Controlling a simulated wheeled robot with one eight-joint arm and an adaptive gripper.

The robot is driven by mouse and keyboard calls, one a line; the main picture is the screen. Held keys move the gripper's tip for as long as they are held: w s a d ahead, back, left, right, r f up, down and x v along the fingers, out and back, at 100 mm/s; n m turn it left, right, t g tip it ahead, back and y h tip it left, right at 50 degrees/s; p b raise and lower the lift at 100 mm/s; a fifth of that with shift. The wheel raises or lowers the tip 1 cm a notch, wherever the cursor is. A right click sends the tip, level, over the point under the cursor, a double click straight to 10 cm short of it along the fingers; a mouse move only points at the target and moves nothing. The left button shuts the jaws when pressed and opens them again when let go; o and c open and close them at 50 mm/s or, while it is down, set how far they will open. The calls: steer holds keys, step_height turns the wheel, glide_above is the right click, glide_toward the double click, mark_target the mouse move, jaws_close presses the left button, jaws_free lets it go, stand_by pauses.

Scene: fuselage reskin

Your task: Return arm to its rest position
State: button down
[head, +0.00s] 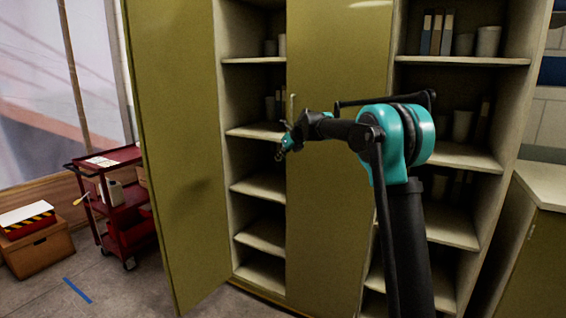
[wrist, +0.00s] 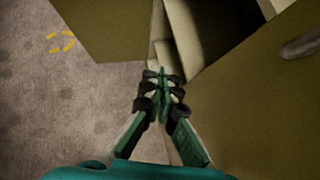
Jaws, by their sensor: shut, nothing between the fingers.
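My arm, black and teal, stands at the right of the head view and reaches left in front of the cabinet. My gripper (head: 284,146) is at the end of the arm, beside the edge of the middle cabinet door. In the wrist view my gripper (wrist: 162,74) shows its green and black fingers drawn together at the tips, with nothing between them. It points down toward the gap beside the door. The olive cabinet (head: 338,240) has its left door (head: 180,150) swung open.
Shelves (head: 262,184) inside the cabinet hold binders and pots. A red cart (head: 128,218) stands to the left, and a cardboard box (head: 38,250) with a striped case on top sits on the floor. A counter (head: 545,182) is at the right.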

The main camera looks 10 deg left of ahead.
steer(key=s+d+f+n+h, duration=0.2)
steer(key=s+d+f+n, duration=0.4)
steer(key=s+d, duration=0.4)
steer(key=s+d+f+n+h, duration=0.1)
steer(key=s+d+f+n, duration=0.3)
steer(key=s+d+n, duration=0.6)
steer(key=s+d+f+n+h, duration=0.1)
steer(key=s+d+f+n, duration=0.2)
steer(key=s, duration=0.7)
steer(key=s+d+f+n+g+h, duration=0.1)
steer(key=s+d+f+n, duration=0.3)
steer(key=s+f, duration=0.4)
steer(key=s+d+f+n+g+h, duration=0.1)
steer(key=s+d+f+n, duration=0.3)
steer(key=s, duration=0.9)
steer(key=shift+s+d+f, duration=0.3)
steer(key=shift+d+f, duration=0.25)
steer(key=shift+f, duration=0.3)
